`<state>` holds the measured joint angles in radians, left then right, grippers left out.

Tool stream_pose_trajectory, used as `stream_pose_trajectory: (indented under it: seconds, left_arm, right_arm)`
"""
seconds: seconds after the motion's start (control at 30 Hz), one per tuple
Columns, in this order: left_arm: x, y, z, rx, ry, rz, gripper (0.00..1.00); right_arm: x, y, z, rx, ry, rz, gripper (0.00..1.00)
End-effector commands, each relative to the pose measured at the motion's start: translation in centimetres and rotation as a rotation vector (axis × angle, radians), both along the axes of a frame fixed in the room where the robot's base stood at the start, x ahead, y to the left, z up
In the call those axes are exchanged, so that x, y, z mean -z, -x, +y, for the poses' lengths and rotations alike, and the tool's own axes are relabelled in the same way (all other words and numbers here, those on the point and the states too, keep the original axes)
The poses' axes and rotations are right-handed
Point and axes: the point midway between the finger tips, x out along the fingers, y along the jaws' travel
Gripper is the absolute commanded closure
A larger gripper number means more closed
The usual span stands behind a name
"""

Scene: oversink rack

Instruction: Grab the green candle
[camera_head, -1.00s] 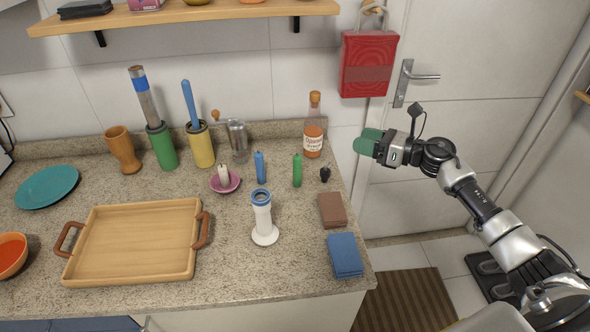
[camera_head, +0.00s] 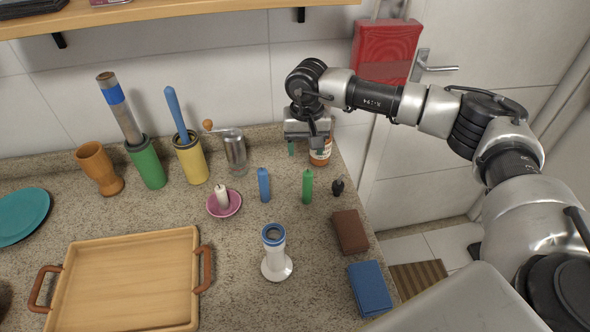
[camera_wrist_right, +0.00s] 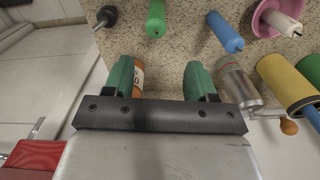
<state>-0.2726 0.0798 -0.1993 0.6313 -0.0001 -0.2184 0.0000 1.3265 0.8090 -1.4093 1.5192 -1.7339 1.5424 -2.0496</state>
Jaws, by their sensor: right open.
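The green candle (camera_head: 307,186) stands upright on the granite counter, right of a blue candle (camera_head: 264,185). In the right wrist view the green candle (camera_wrist_right: 155,18) is at the top, beyond the fingertips, with the blue candle (camera_wrist_right: 224,32) to its right. My right gripper (camera_head: 306,150) points down above the back of the counter, behind the green candle and in front of the bottle (camera_head: 320,153). Its green fingers (camera_wrist_right: 158,75) are apart, with nothing between them. The gripper and candle are not touching. My left gripper is not in view.
A white candle (camera_head: 222,196) sits in a pink dish. A pepper grinder (camera_head: 235,152), a small dark item (camera_head: 338,187), a brown block (camera_head: 350,231) and a white-blue holder (camera_head: 275,252) are nearby. A wooden tray (camera_head: 125,243) lies front left.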

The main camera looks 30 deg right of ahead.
Motion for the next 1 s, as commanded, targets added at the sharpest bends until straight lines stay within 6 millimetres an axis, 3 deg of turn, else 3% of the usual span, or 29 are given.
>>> stream_pose_trajectory:
  seconds: [0.07,0.13,0.3,0.43,0.57,0.77,1.0]
  left_arm:
    - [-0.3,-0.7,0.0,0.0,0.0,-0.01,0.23]
    - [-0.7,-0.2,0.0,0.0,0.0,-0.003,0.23]
    - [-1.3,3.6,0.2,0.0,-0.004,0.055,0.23]
    - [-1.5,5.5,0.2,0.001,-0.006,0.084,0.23]
    - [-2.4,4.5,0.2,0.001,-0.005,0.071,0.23]
    - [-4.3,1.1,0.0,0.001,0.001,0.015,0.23]
    - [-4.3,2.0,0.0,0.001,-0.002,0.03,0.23]
  right_arm:
    - [0.5,0.0,-0.1,-0.002,0.007,0.002,0.43]
    - [1.5,0.1,0.0,-0.002,0.008,0.005,0.43]
    - [4.1,0.1,0.0,0.0,0.006,0.004,0.43]
    - [5.3,0.1,0.0,0.0,0.006,0.001,0.43]
    - [6.2,0.3,0.0,-0.001,0.005,0.003,0.43]
    - [9.3,0.7,0.0,-0.001,0.005,0.004,0.43]
    - [10.7,0.6,-0.1,0.0,0.005,0.001,0.43]
